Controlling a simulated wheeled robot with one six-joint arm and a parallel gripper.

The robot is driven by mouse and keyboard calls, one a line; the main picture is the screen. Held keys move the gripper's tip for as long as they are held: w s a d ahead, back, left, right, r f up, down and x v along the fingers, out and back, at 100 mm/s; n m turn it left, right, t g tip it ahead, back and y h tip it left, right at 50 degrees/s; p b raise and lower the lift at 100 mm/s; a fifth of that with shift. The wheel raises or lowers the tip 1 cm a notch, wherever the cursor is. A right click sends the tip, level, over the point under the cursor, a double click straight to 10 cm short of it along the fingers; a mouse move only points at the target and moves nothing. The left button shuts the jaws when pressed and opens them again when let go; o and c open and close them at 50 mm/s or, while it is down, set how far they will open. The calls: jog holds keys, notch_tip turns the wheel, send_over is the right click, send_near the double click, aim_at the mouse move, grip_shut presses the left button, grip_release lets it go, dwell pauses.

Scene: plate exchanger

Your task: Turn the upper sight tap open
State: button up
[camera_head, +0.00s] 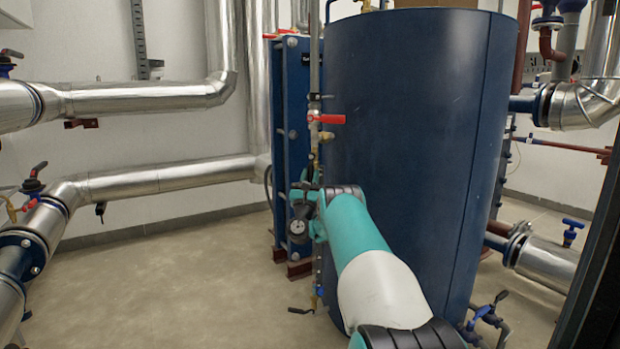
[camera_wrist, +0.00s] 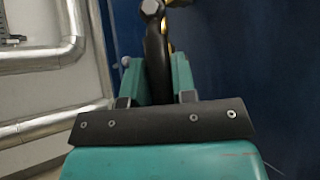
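In the wrist view a dark lever (camera_wrist: 156,50) with a bolt head at its top stands between the two teal fingers of my gripper (camera_wrist: 158,75). A bit of yellow fitting shows behind it. The fingers lie close on both sides of the lever; whether both touch it I cannot tell. In the head view my gripper (camera_head: 313,197) is at the thin vertical pipe (camera_head: 315,60) on the left side of the blue tank, and my arm hides most of the tap there. A lower tap lever (camera_head: 301,310) shows beneath, dark and pointing left.
The large blue tank (camera_head: 420,100) stands close right of my gripper. A red-handled valve (camera_head: 327,118) sits above on the pipe. The blue plate exchanger (camera_head: 290,110) is behind to the left, with a round gauge (camera_head: 298,228) in front. The floor at left is open.

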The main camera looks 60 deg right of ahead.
jog(key=o, duration=0.3)
jog(key=shift+w+a, duration=0.15)
jog(key=shift+o, duration=0.3)
jog(key=shift+f, duration=0.1)
jog(key=f+b, duration=0.1)
jog(key=b, duration=0.2)
jog(key=shift+s+a+f+b, duration=0.2)
jog(key=shift+b, duration=0.1)
jog(key=b+v, duration=1.6)
jog(key=b, duration=0.5)
jog(key=shift+r+b, duration=0.2)
jog(key=shift+b, duration=0.1)
